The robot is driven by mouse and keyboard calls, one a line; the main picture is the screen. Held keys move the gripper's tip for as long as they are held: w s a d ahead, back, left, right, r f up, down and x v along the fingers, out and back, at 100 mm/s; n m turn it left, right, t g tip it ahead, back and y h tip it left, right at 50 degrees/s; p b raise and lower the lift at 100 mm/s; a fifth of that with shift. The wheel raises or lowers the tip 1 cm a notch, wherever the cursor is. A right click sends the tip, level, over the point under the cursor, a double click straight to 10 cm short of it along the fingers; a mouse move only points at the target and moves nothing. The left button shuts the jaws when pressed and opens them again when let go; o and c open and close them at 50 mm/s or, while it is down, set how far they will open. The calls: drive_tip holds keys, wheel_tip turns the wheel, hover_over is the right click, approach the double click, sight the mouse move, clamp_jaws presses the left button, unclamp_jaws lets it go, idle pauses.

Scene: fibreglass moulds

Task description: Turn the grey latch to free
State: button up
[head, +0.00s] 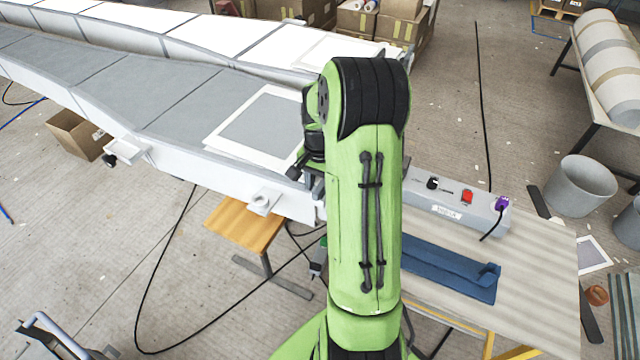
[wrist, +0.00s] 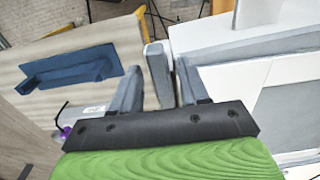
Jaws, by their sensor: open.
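My gripper (wrist: 156,78) is open, with its two grey fingers apart in the wrist view. An upright grey piece with a rounded top, which looks like the grey latch (wrist: 158,62), stands between the fingers beside the edge of the white mould (wrist: 215,45). I cannot tell whether either finger touches it. In the head view my green arm hides most of the gripper, and only a little of it (head: 314,186) shows at the near end of the mould (head: 225,172). The latch cannot be made out there.
A workbench (head: 545,262) at the right holds a grey switch box (head: 420,203) with a red switch and purple plug, and a blue folded piece (head: 450,270). White brackets (head: 264,203) jut from the mould's side. A wooden stool (head: 240,225) and black cables lie below.

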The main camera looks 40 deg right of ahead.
clamp_jaws()
